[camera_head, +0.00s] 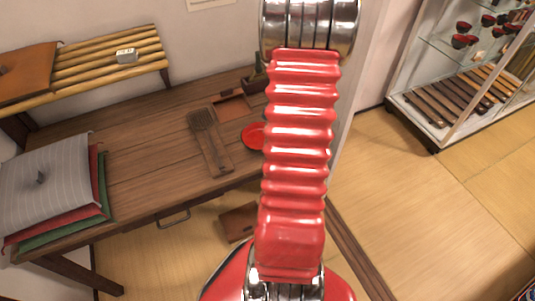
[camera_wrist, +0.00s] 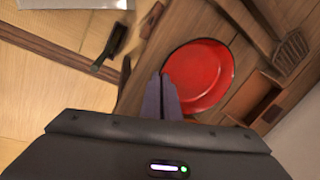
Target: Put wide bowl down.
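The wide bowl (camera_wrist: 203,75) is red, round and shallow, and shows in the wrist view just beyond my fingertips. In the head view its left part (camera_head: 252,136) shows beside my red arm, over the wooden table (camera_head: 150,155); my arm hides the rest. My gripper (camera_wrist: 164,82) has its two grey-purple fingers close together, with their tips at the bowl's near-left rim. It looks shut on that rim. I cannot tell how much space lies between the bowl's underside and the tabletop.
A wooden-handled grater (camera_head: 210,140) and a small brown tray (camera_head: 230,107) lie near the bowl. Bare tabletop lies between cushions and grater. A glass display case (camera_head: 450,75) stands right.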

